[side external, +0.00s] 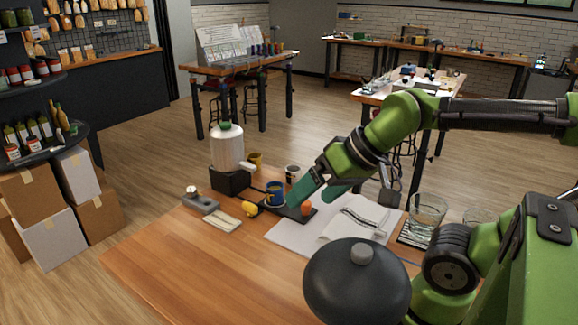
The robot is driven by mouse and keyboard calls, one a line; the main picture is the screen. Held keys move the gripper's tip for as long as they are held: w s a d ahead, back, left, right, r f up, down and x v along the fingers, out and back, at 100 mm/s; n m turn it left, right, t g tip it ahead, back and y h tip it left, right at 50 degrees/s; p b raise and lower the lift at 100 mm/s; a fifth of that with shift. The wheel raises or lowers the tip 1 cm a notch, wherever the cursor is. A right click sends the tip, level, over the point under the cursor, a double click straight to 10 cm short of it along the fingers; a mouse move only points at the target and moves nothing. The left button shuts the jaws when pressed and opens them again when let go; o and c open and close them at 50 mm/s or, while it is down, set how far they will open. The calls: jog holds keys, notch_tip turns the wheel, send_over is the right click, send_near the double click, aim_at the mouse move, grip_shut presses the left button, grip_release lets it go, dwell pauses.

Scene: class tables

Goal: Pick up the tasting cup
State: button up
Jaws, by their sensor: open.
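A small blue cup (275,196) stands upright at the back of the near wooden table. A yellow mug (256,161) and a white cup (292,173) with a dark inside stand behind it. I cannot tell for sure which of these is the tasting cup. A small orange object (306,209) sits just below the fingers, on or beside a dark flat piece.
A white dispenser (228,148) on a black base stands behind left. A yellow lump (249,209), a grey block (200,201) and a pale bar (222,220) lie left. White paper (290,238) and glasses (428,212) are right. The table's front left (180,255) is clear.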

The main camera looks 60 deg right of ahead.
jog(key=shift+d, duration=0.1)
jog(key=n+g+h, duration=0.2)
jog(key=n+g, duration=0.4)
send_over(275, 186)
jog(key=f, duration=1.4)
jog(key=shift+s+a+f, duration=0.15)
jog(key=shift+s+a, duration=0.1)
jog(key=shift+a, duration=0.05)
jog(key=shift+w+d+f, duration=0.1)
jog(key=shift+f, duration=0.9)
jog(key=shift+w+d+f, duration=0.15)
jog(key=shift+f, duration=0.9)
jog(key=shift+w+d+f, duration=0.1)
jog(key=shift+f, duration=0.9)
